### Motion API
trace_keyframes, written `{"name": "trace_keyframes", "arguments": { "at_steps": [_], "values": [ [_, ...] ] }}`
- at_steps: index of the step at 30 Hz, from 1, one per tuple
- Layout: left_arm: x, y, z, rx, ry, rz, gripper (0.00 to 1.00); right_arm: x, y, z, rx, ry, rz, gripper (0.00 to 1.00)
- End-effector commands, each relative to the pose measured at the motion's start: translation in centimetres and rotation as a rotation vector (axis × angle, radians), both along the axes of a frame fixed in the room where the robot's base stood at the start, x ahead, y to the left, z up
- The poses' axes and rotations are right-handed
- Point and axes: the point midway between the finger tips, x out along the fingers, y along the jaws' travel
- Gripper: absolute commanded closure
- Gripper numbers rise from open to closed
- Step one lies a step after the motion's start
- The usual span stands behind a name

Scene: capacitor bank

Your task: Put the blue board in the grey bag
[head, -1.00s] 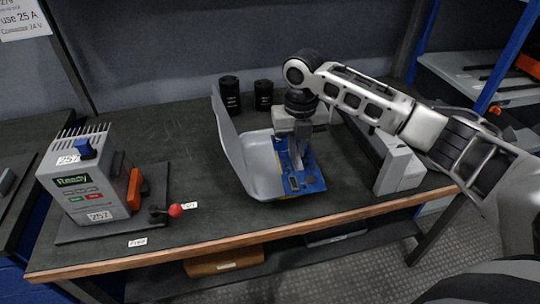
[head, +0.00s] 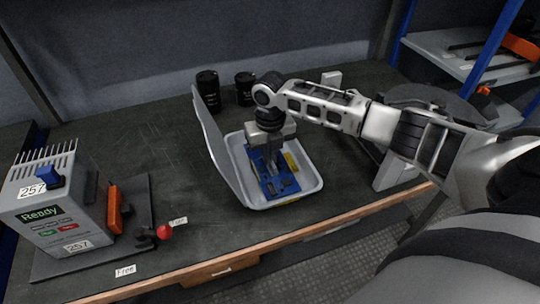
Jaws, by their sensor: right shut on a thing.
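The grey bag (head: 312,183) looks like a light grey open case with a raised lid panel on its left, standing on the dark workbench. The blue board (head: 285,184) is within the bag's outline. My right gripper (head: 272,168) is shut on the board's upper part from above. I cannot tell whether the board touches the bag's floor. Part of the board is hidden behind the gripper. My left gripper is out of view.
A yellow item (head: 291,161) shows inside the bag beside the board. Two black canisters (head: 208,90) stand behind it. A grey device (head: 58,205) with a red-knobbed lever (head: 164,232) is at left. A pale block (head: 396,170) stands at right.

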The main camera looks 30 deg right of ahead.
Motion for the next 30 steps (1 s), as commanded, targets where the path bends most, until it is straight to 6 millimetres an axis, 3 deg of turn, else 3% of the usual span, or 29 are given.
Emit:
{"name": "trace_keyframes", "arguments": {
  "at_steps": [12,13,15,24,30],
  "values": [
    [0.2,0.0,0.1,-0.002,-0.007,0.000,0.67,0.0,0.0,-1.0,0.000,-0.001,0.000,1.00],
    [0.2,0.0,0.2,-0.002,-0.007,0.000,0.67,0.0,0.0,-1.0,0.000,-0.001,0.000,0.83],
    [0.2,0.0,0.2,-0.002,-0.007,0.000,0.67,0.0,0.0,-0.9,0.000,-0.001,0.001,0.70],
    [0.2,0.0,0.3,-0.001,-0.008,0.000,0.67,0.0,0.0,-0.7,0.000,-0.002,0.001,0.70],
    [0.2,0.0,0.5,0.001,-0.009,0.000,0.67,0.1,0.0,1.9,0.000,-0.006,0.001,0.70]
  ]
}}
